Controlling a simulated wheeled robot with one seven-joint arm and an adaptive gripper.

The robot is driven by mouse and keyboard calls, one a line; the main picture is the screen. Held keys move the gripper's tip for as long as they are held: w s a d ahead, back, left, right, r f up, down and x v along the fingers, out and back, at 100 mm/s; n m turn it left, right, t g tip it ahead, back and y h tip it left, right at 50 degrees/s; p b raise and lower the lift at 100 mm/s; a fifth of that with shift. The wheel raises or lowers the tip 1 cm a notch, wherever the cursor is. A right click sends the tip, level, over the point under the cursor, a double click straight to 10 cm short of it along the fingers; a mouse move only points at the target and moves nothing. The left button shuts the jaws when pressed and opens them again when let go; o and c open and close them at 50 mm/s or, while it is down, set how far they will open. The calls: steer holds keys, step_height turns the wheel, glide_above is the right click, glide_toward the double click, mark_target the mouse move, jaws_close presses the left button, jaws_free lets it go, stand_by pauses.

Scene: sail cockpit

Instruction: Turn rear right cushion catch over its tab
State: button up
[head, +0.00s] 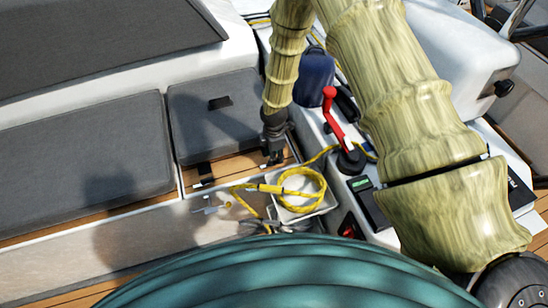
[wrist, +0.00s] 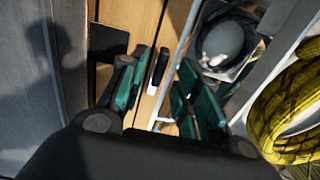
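A grey cushion (head: 215,118) lies on the wooden slatted seat in the head view, and its edge shows at the left of the wrist view (wrist: 25,90). A black tab (wrist: 106,42) extends from that cushion's edge over the wood. A small black-and-white catch (wrist: 158,70) stands on the slats to the right of the tab, apart from it. My gripper (head: 273,158) points down at the cushion's right end. In the wrist view my gripper (wrist: 166,72) is open, its green-padded fingers on either side of the catch. Contact with the catch cannot be told.
A white tray (head: 305,213) with a coiled yellow rope (head: 302,188) stands right of the seat. A red-handled winch (head: 330,105) and a dark blue bag (head: 313,75) are close to my arm. Another tab (head: 205,172) lies at the cushion's front edge.

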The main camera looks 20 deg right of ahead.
steer(key=shift+f, duration=1.15)
steer(key=shift+c, duration=0.5)
jaws_close()
